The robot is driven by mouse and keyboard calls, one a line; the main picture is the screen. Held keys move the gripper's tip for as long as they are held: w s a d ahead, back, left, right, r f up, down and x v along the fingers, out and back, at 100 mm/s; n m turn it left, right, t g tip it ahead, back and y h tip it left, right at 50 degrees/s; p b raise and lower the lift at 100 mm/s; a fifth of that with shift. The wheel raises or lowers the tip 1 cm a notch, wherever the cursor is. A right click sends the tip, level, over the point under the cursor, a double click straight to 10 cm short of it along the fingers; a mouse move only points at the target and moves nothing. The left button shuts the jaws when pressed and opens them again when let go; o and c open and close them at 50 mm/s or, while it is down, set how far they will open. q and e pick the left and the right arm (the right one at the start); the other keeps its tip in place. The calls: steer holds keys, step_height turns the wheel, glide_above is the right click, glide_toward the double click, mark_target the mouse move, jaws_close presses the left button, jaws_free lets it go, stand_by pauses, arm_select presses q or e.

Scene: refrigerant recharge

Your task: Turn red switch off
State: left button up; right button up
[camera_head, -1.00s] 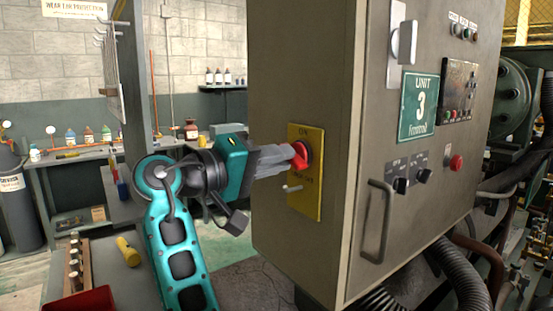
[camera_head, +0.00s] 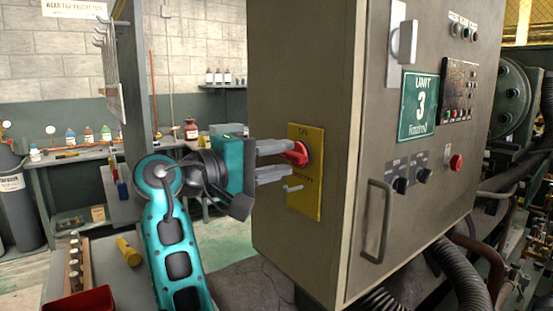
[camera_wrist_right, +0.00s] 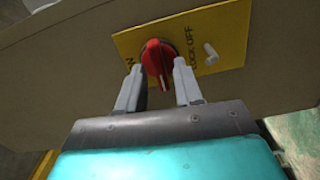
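The red switch (camera_head: 297,153) is a rotary handle on a yellow plate (camera_head: 307,205) on the side of the grey cabinet. The plate reads ON at the top and, in the right wrist view, LOCK OFF on the other side. My right gripper (camera_head: 289,158) is open at the switch, one finger above the other. In the right wrist view its fingertips (camera_wrist_right: 156,68) stand apart on either side of the red handle (camera_wrist_right: 158,58), which lies crosswise to the line from ON to LOCK OFF. Contact cannot be told. My left gripper is not in view.
A small metal peg (camera_head: 292,188) sticks out of the plate just below the lower finger. The cabinet front (camera_head: 345,250) carries a handle (camera_head: 375,222), black knobs and a red button (camera_head: 456,162). A workbench (camera_head: 125,205) with a yellow flashlight (camera_head: 128,250) stands left.

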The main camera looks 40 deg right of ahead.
steer(key=w+a, duration=0.1)
steer(key=a, duration=0.8)
stand_by(0.4)
steer(key=shift+a+f, duration=0.1)
steer(key=d, duration=0.6)
steer(key=s+d, duration=0.1)
steer(key=d, duration=0.2)
steer(key=shift+d, duration=0.15)
steer(key=shift+m, duration=0.6)
